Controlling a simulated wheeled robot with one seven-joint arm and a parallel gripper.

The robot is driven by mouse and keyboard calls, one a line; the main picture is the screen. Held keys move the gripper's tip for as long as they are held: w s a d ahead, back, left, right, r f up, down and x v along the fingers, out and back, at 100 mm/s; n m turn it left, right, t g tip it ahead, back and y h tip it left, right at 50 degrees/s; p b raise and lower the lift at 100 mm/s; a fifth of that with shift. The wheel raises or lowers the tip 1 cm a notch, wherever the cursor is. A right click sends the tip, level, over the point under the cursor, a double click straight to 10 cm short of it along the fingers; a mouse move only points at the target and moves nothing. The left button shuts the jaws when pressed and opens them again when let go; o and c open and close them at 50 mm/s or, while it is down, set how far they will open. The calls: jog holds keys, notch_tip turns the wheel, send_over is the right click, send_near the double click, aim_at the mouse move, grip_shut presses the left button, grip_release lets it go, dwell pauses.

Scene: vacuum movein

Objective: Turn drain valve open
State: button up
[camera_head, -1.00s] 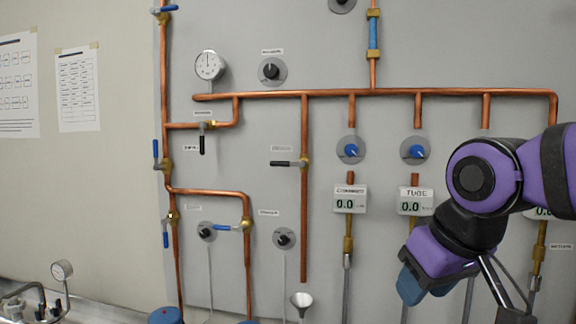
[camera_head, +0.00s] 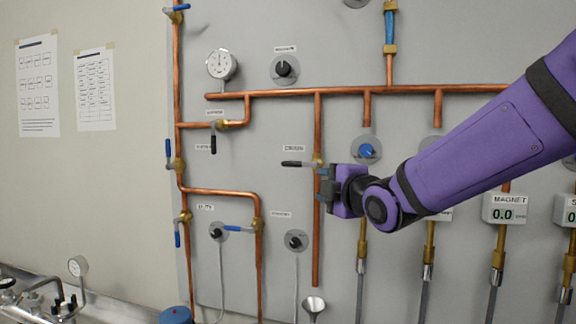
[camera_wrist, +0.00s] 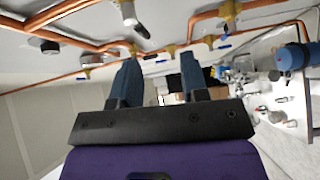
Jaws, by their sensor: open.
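The valve with the black lever (camera_head: 296,163) sits on a vertical copper pipe in the head view, under a small label that seems to read drain. Its lever points left, level, across the pipe. The pipe's open lower end hangs above a metal funnel (camera_head: 314,304). My gripper (camera_head: 326,190) is just right of and below the valve body, its fingers close to the pipe. Contact cannot be told. In the wrist view my gripper (camera_wrist: 159,62) has its two blue fingers apart with nothing between them; which valve shows there is unclear.
A blue knob (camera_head: 367,151) is right of the gripper, and black knobs (camera_head: 296,240) lie below left. Other levers (camera_head: 213,143) and copper pipes (camera_head: 265,94) stand out from the grey panel. Gauge displays (camera_head: 503,209) are at the right.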

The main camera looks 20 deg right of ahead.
aim_at(293, 165)
jog(key=w+a+r+n, duration=0.1)
jog(key=w, duration=0.3)
jog(key=w+a+r+n+t+y, duration=0.1)
jog(key=w, duration=0.3)
jog(key=w+a+r+n, duration=0.1)
jog(key=w, duration=0.3)
jog(key=shift+w+a+t+y, duration=0.25)
jog(key=shift+a+t+y, duration=0.05)
jog(key=shift+a+t, duration=0.1)
grip_shut()
